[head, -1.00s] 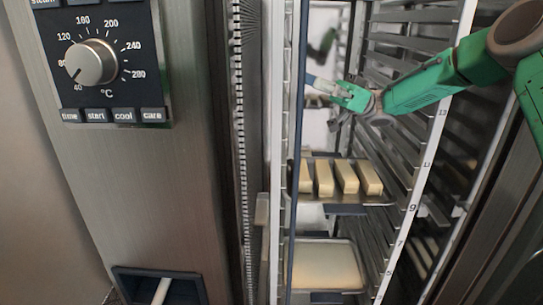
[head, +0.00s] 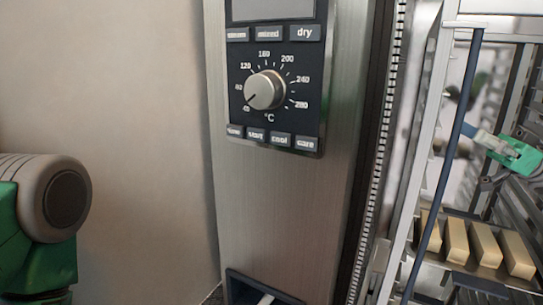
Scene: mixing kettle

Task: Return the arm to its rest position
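My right gripper (head: 486,138) is at the right edge, inside the open oven cabinet's rack area. Its green body shows, with pale blue-grey tips pointing left toward a dark upright bar (head: 446,150). The tips are small and I cannot tell whether they are open or shut, or touch the bar. A green and grey link of my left arm (head: 55,200) shows at the left edge, in front of the plain wall. My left gripper is out of view.
The steel oven front (head: 285,190) carries a temperature knob (head: 265,90) and several buttons. Several pale blocks (head: 484,245) lie on a rack tray below my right gripper. Rack rails crowd the right. The wall area (head: 130,90) at left is free.

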